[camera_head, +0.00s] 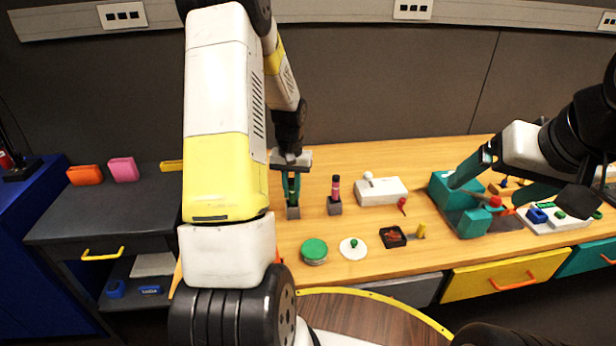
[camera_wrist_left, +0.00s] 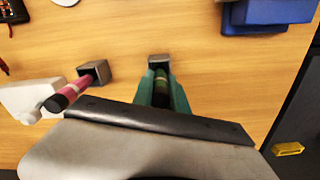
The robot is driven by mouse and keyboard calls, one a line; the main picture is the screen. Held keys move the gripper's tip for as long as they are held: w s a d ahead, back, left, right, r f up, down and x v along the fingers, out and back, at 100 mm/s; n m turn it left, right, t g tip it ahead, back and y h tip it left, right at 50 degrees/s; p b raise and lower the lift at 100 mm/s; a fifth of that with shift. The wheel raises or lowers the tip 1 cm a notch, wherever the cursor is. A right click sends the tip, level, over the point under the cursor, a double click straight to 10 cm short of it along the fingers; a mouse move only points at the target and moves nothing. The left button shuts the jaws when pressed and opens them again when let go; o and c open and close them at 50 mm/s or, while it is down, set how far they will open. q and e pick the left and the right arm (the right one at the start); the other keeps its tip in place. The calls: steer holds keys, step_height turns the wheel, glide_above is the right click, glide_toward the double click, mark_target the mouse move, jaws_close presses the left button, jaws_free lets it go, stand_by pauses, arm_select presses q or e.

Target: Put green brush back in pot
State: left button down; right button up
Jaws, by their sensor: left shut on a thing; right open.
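My left gripper (camera_head: 291,187) is shut on the green brush (camera_head: 293,197), a dark green upright stick between its teal fingers. The brush also shows in the left wrist view (camera_wrist_left: 161,92), mostly covered by the fingers. A small grey square pot (camera_head: 293,213) stands directly below the fingertips, and it also shows in the left wrist view (camera_wrist_left: 159,60). The brush's lower end lines up with the pot's mouth; I cannot tell how deep it sits. My right gripper (camera_head: 480,190) is open, with its teal fingers spread above the right side of the table.
A pink brush (camera_head: 336,188) stands in a similar pot (camera_head: 334,206) just right. A white box (camera_head: 381,191), green disc (camera_head: 314,250), white lid (camera_head: 353,248) and black tray (camera_head: 392,236) lie nearby. A teal machine (camera_head: 468,219) stands under my right gripper.

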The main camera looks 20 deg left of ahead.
arm_select(q)
steer(key=shift+f, duration=0.1)
steer(key=c, duration=1.3)
jaws_free()
step_height(320, 180, up, 12)
steer(key=shift+r, duration=0.1)
steer(key=s+d+r+m+t, duration=0.1)
steer(key=s+d+r+t, duration=0.15)
steer(key=s+r, duration=0.3)
steer(key=s+d+r+t, duration=0.1)
steer(key=s+d+r, duration=0.3)
steer(key=r, duration=0.2)
steer(key=shift+s+d+r+m+t+h, duration=0.2)
steer(key=shift+s+d+r+t+h, duration=0.25)
steer(key=shift+s+d, duration=1.1)
steer(key=shift+s+d+r+m+t+h, duration=0.25)
steer(key=shift+s+d+r+t, duration=0.35)
steer(key=shift+s, duration=2.05)
steer(key=shift+s+d+r+m+t+h, duration=0.15)
steer(key=shift+s+d+r+t+h, duration=0.4)
steer(key=shift+s, duration=1.55)
